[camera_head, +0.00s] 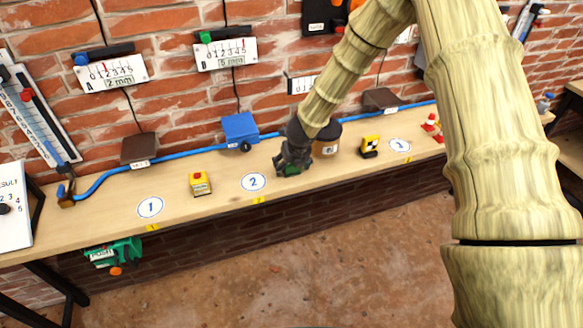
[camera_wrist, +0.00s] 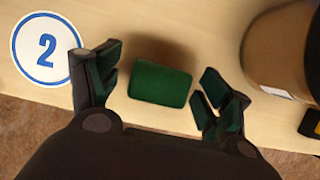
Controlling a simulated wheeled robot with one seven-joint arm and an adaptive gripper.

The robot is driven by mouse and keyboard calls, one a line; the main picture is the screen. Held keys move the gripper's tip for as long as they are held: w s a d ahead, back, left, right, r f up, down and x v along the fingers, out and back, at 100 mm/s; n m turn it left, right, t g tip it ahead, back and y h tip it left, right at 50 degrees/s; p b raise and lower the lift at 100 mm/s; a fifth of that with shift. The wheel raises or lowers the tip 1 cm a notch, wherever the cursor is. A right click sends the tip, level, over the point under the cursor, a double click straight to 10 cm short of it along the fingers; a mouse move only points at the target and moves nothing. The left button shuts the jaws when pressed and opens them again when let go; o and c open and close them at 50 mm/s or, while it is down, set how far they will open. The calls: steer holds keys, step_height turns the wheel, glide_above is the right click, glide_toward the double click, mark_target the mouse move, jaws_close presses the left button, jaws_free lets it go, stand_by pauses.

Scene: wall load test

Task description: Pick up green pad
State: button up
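The green pad (camera_wrist: 160,85) is a small dark green block with rounded corners on the wooden bench. In the wrist view it lies between the two fingers of my gripper (camera_wrist: 158,92), with a gap on each side. The fingers are dark with green inner faces, and they are spread apart and empty. In the head view my gripper (camera_head: 290,165) is low over the bench, just right of the number 2 disc. A bit of the green pad (camera_head: 292,169) shows under it, mostly hidden by the fingers.
The number 2 disc (camera_wrist: 46,48) lies left of my gripper. A brown jar (camera_wrist: 285,50) stands close on the right; its dark lid (camera_head: 328,129) shows behind my gripper. A yellow block (camera_head: 370,146) stands further right. The bench's front edge (camera_head: 330,178) is near.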

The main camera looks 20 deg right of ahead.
steer(key=c, duration=1.2)
steer(key=shift+r, duration=1.8)
steer(key=shift+s+a+r+b, duration=0.25)
steer(key=shift+s+a+b, duration=0.35)
steer(key=shift+s+b, duration=1.4)
steer(key=shift+s+a+r+b, duration=0.2)
steer(key=shift+s+a+b, duration=0.5)
steer(key=shift+s, duration=2.5)
steer(key=shift+s+a+r+b, duration=0.25)
steer(key=shift+s+a+b, duration=0.25)
steer(key=shift+s+b, duration=1.55)
steer(key=shift+s+p, duration=0.55)
steer(key=shift+p, duration=0.05)
